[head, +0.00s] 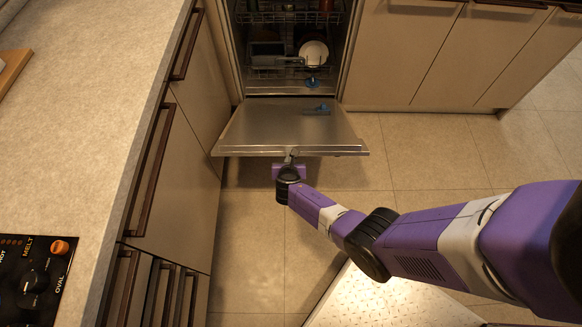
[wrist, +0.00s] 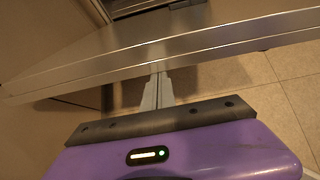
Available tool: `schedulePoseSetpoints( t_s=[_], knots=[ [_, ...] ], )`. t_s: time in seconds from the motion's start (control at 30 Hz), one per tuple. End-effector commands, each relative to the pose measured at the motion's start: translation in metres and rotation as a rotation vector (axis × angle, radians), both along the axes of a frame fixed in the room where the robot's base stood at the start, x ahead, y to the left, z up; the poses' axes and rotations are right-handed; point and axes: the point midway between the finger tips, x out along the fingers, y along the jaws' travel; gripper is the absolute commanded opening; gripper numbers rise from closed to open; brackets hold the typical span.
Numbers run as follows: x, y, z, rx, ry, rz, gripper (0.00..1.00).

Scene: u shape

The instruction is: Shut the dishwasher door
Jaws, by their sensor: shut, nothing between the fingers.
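The dishwasher door (head: 270,127) is folded down, open, in the head view, its inner face up and tilted toward the dishwasher's opening. Its metal edge (wrist: 200,45) runs across the wrist view. My gripper (head: 290,158) is at the middle of the door's outer edge, its fingers shut and empty. In the wrist view the shut fingertips (wrist: 157,72) reach up to the door's lower edge; I cannot tell whether they touch it. Inside the dishwasher, the racks (head: 280,72) hold a white plate (head: 314,52) and other dishes.
A counter with drawers (head: 150,180) stands close on the left, near the door's left side. Cabinets (head: 400,50) line the right of the dishwasher. The tiled floor (head: 430,150) right of the door is clear.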

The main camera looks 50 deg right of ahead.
Motion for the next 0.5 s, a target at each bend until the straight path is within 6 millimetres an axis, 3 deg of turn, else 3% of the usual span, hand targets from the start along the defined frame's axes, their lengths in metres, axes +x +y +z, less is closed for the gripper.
schedulePoseSetpoints(
  t_s=[0.03,0.5],
  knots=[
    [0.006,-0.005,0.019,-0.001,-0.002,-0.001,0.00],
    [0.051,-0.052,0.109,-0.002,-0.002,-0.002,0.00]
  ],
)
